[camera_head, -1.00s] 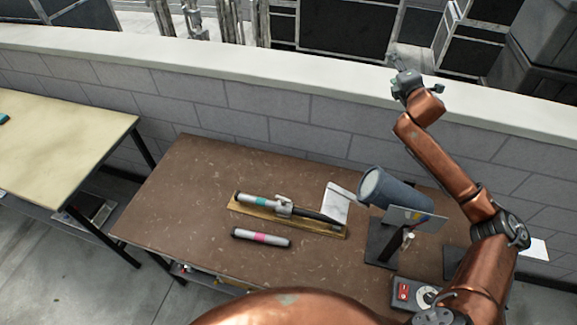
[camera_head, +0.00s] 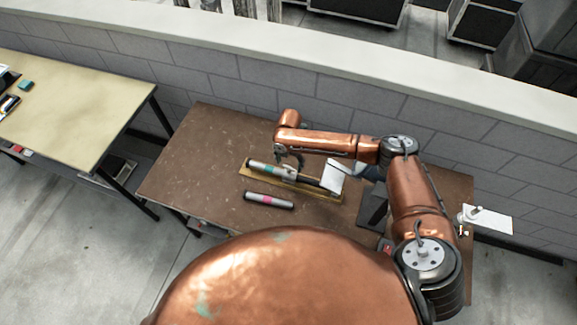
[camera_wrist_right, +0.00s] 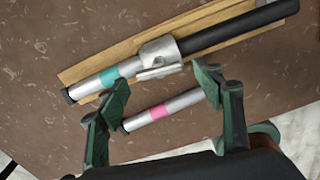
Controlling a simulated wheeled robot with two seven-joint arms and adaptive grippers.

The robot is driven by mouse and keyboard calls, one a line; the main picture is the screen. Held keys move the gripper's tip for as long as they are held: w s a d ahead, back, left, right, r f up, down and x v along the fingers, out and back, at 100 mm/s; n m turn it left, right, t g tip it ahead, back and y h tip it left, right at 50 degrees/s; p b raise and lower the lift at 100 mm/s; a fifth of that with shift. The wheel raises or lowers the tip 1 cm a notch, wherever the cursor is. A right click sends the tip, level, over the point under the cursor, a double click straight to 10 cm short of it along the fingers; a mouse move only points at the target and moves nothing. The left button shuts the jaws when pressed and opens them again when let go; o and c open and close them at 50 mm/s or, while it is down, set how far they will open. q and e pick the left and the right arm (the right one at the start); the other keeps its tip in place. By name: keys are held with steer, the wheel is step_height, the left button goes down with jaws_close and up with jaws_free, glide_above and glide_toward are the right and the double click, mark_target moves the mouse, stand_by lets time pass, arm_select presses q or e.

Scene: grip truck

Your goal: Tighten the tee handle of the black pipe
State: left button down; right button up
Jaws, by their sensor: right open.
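The black pipe (camera_wrist_right: 230,33) lies on a wooden board (camera_wrist_right: 90,65) on the brown table; in the head view the pipe's black end (camera_head: 309,179) shows beside my arm. A silver clamp (camera_wrist_right: 158,55) sits around the pipe where it meets a silver tube with a teal band (camera_wrist_right: 108,76). A flat metal tab at the clamp, seemingly the tee handle (camera_wrist_right: 160,71), faces my gripper. My right gripper (camera_wrist_right: 162,92) is open and empty, its green fingers apart above the table just short of the clamp. In the head view my right gripper (camera_head: 289,160) hangs over the board. My left gripper is not in view.
A silver tube with a pink band (camera_head: 268,201) lies loose in front of the board; it also shows between my fingers in the wrist view (camera_wrist_right: 165,108). A white sheet (camera_head: 334,177) lies near the board's right end. A block wall (camera_head: 330,100) stands behind the table.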

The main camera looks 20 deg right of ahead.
mark_target(289, 167)
steer(key=shift+f, duration=2.05)
steer(key=shift+c, duration=0.4)
steer(key=c, duration=1.1)
